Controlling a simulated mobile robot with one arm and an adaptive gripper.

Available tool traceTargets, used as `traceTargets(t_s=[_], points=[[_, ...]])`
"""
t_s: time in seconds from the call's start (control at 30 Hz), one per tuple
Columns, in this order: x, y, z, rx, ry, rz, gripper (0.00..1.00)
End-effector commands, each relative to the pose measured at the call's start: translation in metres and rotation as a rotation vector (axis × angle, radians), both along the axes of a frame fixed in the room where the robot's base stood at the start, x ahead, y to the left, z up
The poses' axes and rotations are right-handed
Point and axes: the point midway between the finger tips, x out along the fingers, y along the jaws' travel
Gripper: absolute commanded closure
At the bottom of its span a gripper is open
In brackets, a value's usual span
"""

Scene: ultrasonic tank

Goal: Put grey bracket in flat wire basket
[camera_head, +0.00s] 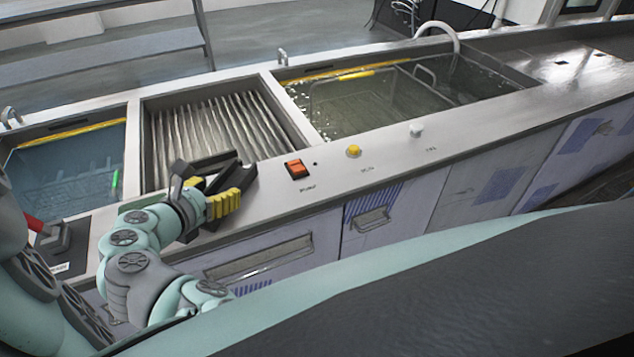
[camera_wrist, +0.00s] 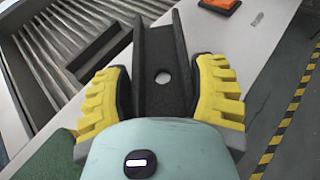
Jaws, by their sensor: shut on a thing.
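The grey bracket (camera_wrist: 165,45) is a dark channel-shaped piece with raised sides and a round hole. My gripper (camera_wrist: 163,92) is shut on it, with a yellow ribbed finger against each side. In the head view my gripper (camera_head: 214,195) holds the bracket (camera_head: 222,168) at the front rim of the middle bay; I cannot tell its exact height above the counter. A wire basket (camera_head: 436,95) with a raised handle sits in the liquid of the right tank, well to the right of my gripper. Whether it is the flat one is unclear.
The middle bay (camera_head: 215,128) has a ribbed, slatted floor. A blue-liquid tank (camera_head: 70,160) lies at left. An orange-red switch (camera_head: 296,168), a yellow knob (camera_head: 353,151) and a white knob (camera_head: 416,130) stand on the front counter. A curved pipe (camera_head: 440,27) rises behind the right tank.

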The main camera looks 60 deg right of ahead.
Motion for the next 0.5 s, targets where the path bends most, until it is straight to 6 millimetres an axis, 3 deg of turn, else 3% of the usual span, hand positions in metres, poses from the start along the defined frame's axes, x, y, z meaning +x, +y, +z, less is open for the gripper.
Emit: traceTargets(t_s=[0.33, 0.37, 0.5], points=[[0.0018, 0.0006, -0.001, -0.005, -0.003, 0.005, 0.82], [0.0015, 0.0009, -0.0012, -0.001, -0.002, 0.005, 0.33], [0.0014, 0.0009, -0.0012, -0.002, -0.002, 0.004, 0.19]])
